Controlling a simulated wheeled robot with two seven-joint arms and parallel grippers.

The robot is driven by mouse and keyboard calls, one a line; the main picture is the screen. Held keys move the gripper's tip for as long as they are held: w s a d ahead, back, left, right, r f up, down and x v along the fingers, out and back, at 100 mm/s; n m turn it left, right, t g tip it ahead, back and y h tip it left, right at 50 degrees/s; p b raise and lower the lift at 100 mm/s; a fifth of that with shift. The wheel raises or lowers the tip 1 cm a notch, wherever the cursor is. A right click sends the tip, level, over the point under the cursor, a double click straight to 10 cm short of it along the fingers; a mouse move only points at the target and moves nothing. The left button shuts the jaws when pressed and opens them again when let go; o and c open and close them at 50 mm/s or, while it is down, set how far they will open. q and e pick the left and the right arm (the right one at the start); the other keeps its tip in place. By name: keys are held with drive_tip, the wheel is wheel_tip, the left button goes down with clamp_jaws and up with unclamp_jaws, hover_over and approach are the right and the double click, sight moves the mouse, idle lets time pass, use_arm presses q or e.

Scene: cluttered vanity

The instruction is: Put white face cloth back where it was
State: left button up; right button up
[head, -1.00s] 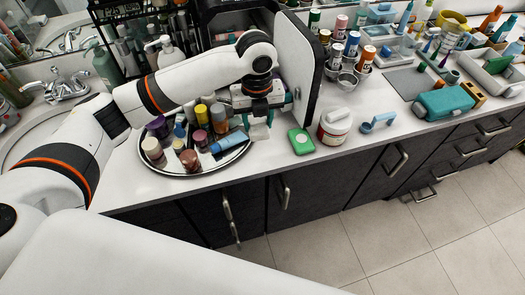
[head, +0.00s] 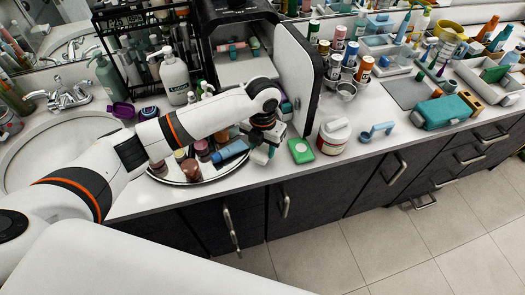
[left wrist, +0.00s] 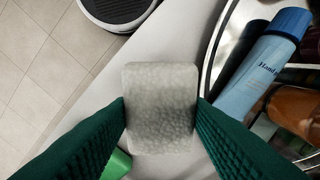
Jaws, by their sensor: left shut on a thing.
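The white face cloth (left wrist: 160,95) is a pale, dimpled, rounded block in the left wrist view. My left gripper (left wrist: 161,112) is shut on it, with a green ridged finger against each side. In the head view my left gripper (head: 267,138) hangs over the counter near its front edge, and the white cloth (head: 260,155) shows just below it. It is beside the right end of the oval tray and left of the green soap box. I cannot tell whether the cloth touches the counter. My right gripper is not in view.
The oval tray (head: 197,180) holds several bottles, including a blue tube (head: 231,150). A black cabinet (head: 238,15) stands behind with its white-faced door (head: 292,70) open. The green box (head: 300,151) and a white-lidded jar (head: 334,136) stand right of the gripper.

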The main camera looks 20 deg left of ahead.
sight(263, 149)
use_arm(q)
wheel_tip(263, 149, down, 2)
drive_tip(key=shift+s+f, duration=0.1)
drive_tip(key=shift+f, duration=0.45)
drive_tip(key=shift+f, duration=0.2)
drive_tip(key=o, duration=0.7)
drive_tip(key=shift+c, duration=0.2)
drive_tip(key=shift+r, duration=0.1)
drive_tip(key=shift+r, duration=0.25)
wheel_tip(263, 149, up, 12)
drive_tip(key=b, duration=0.1)
